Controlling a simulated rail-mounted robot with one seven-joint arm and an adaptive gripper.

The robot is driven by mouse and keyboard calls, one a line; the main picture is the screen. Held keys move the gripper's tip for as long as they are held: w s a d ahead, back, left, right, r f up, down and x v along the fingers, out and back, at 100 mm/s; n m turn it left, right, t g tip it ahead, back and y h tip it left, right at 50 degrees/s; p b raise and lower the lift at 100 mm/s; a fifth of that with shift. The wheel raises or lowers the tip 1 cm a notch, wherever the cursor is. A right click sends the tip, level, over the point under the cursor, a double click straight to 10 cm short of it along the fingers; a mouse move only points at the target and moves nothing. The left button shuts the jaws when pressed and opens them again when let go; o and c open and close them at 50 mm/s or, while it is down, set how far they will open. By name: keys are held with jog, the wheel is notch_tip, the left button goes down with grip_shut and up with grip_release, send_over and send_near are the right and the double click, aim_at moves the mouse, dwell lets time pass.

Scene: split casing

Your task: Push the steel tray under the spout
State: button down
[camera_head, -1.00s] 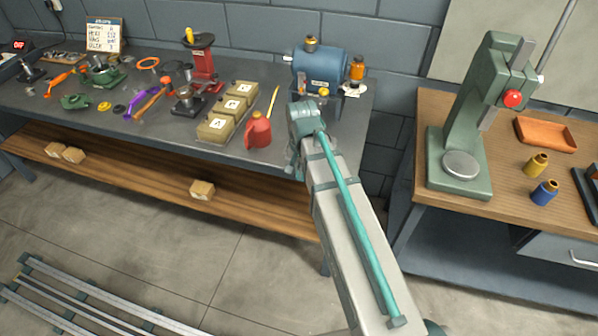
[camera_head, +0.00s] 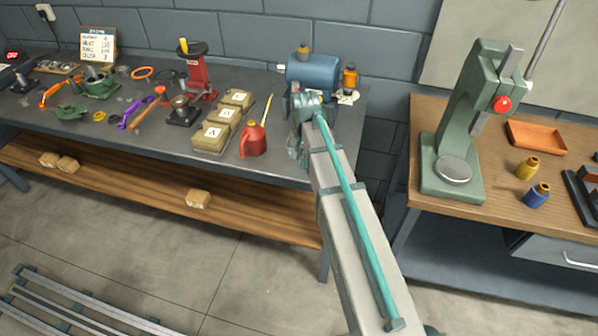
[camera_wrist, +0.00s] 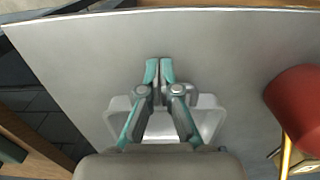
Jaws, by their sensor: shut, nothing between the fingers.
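A pale grey tray (camera_wrist: 208,116) lies on the grey bench under my gripper in the wrist view. Its middle is hidden by the fingers and wrist. In the head view a small grey edge beside my wrist looks like part of it (camera_head: 292,146). My gripper (camera_wrist: 160,66) is shut and empty, its teal tips together past the tray's upper edge in the wrist view. I cannot tell whether they touch the tray. In the head view my arm hides the fingertips. A blue tank (camera_head: 313,70) stands at the bench's back; its spout is hidden behind my wrist.
A red oil can (camera_head: 253,139) stands left of my wrist and also shows in the wrist view (camera_wrist: 298,105). Tan boxes (camera_head: 222,120) and a red stand (camera_head: 197,75) are further left. A green press (camera_head: 465,130) stands on the wooden bench to the right.

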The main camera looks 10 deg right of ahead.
jog(key=shift+w+d, duration=0.3)
jog(key=shift+w, duration=0.3)
jog(key=shift+w+d, duration=0.25)
jog(key=shift+w, duration=0.3)
jog(key=shift+s, duration=0.1)
